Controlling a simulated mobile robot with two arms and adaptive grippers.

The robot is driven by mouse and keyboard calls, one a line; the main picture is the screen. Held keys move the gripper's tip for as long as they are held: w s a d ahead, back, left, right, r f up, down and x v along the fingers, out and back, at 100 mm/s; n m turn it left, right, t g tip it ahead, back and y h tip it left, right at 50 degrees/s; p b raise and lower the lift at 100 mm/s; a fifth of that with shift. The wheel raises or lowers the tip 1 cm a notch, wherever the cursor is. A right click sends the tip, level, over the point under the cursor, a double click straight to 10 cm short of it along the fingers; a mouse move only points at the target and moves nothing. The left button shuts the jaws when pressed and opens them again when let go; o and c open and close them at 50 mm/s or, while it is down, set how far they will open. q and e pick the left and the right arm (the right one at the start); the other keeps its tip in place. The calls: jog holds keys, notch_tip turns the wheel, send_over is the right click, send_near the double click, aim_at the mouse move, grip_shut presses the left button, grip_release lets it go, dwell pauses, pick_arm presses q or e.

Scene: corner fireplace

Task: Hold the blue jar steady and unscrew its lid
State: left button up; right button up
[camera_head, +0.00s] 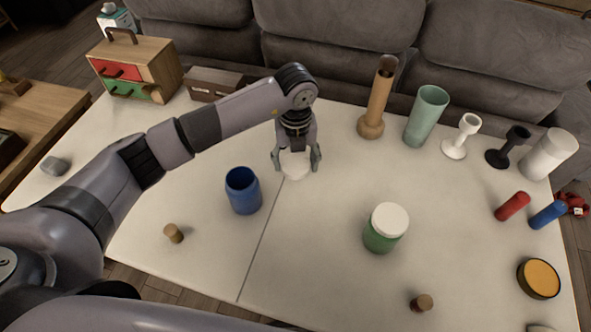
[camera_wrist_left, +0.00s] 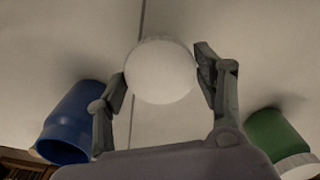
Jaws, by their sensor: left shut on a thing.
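The blue jar (camera_head: 243,192) stands upright and open-topped on the white table, left of centre. It also shows in the left wrist view (camera_wrist_left: 72,125). Its white lid (camera_head: 295,164) is off the jar, behind it and to the right. My left gripper (camera_head: 297,160) is shut on the lid, with one finger on each side. In the left wrist view the round lid (camera_wrist_left: 161,72) sits between the fingertips. I cannot tell whether the lid touches the table. My right gripper does not show in these views.
A green jar with a white lid (camera_head: 385,228) stands to the right. Corks (camera_head: 173,233) lie near the front. Vases (camera_head: 427,115), candle holders (camera_head: 461,136) and a white cylinder (camera_head: 549,154) stand at the back right. A small wooden drawer box (camera_head: 135,67) is at the back left.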

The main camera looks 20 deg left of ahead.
aim_at(295, 172)
pick_arm(q)
notch_tip(295, 172, down, 5)
jog(key=shift+r, duration=0.15)
jog(key=shift+f, duration=0.25)
jog(key=o, duration=1.3)
jog(key=shift+c, duration=0.2)
jog(key=shift+r, duration=0.3)
notch_tip(295, 172, up, 10)
jog(key=shift+r+b, duration=0.2)
jog(key=shift+b, duration=0.25)
jog(key=shift+r, duration=0.75)
